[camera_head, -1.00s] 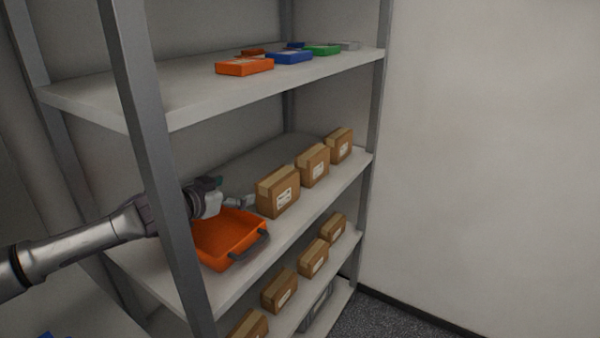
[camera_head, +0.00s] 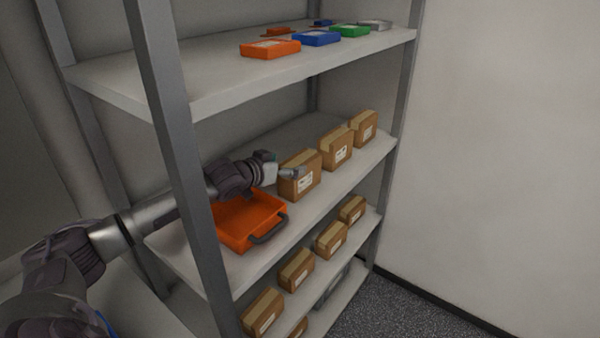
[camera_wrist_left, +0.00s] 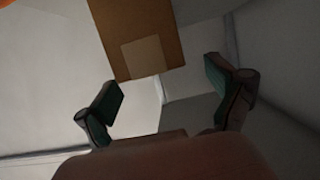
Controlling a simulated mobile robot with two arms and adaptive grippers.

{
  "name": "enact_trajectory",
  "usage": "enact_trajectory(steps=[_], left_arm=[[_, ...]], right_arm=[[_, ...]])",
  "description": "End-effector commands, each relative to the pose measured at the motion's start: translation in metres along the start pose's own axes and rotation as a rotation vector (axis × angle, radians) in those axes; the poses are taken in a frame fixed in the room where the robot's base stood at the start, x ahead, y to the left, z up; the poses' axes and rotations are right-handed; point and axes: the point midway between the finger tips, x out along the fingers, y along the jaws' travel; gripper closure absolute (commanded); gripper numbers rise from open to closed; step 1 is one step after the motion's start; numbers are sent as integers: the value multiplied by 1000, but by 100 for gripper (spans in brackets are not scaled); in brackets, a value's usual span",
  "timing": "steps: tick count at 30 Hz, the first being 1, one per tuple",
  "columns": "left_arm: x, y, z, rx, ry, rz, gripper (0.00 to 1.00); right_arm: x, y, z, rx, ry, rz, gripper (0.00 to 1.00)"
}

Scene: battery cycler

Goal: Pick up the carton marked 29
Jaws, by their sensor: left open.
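Several brown cartons with white labels stand on the middle shelf, and the number 29 cannot be read on any of them. The nearest carton (camera_head: 303,182) stands upright just beyond the orange bin. My left gripper (camera_head: 281,165) is open at the near left side of this carton, with one finger in front of part of it. In the left wrist view a brown carton (camera_wrist_left: 134,32) with a pale patch lies ahead of the open left gripper (camera_wrist_left: 164,80), roughly between the fingers' lines. Contact cannot be told. My right gripper is not in view.
The orange bin (camera_head: 246,219) with a dark handle sits on the middle shelf below my left wrist. A grey shelf post (camera_head: 172,130) stands in front of my arm. More cartons (camera_head: 296,271) stand on the lower shelf. Coloured boxes (camera_head: 270,48) lie on the upper shelf.

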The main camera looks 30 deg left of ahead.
Motion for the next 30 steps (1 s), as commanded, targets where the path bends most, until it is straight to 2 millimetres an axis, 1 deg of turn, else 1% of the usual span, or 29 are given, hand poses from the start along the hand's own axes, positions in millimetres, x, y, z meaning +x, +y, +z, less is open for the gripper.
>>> enact_trajectory(steps=[5,10,12,15,23,26,30], left_arm=[[11,1,-2,-1,0,0,6],[37,6,-6,-1,1,1,6],[46,5,-3,-1,0,-1,6],[54,5,-2,0,-1,0,6],[57,5,-1,2,-1,0,6],[56,5,-1,2,-1,0,21],[56,5,-1,2,-1,0,45]], right_arm=[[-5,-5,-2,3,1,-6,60],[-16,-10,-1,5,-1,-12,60],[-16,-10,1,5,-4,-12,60],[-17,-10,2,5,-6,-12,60],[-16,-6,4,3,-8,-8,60],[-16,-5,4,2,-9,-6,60],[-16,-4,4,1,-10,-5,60]])
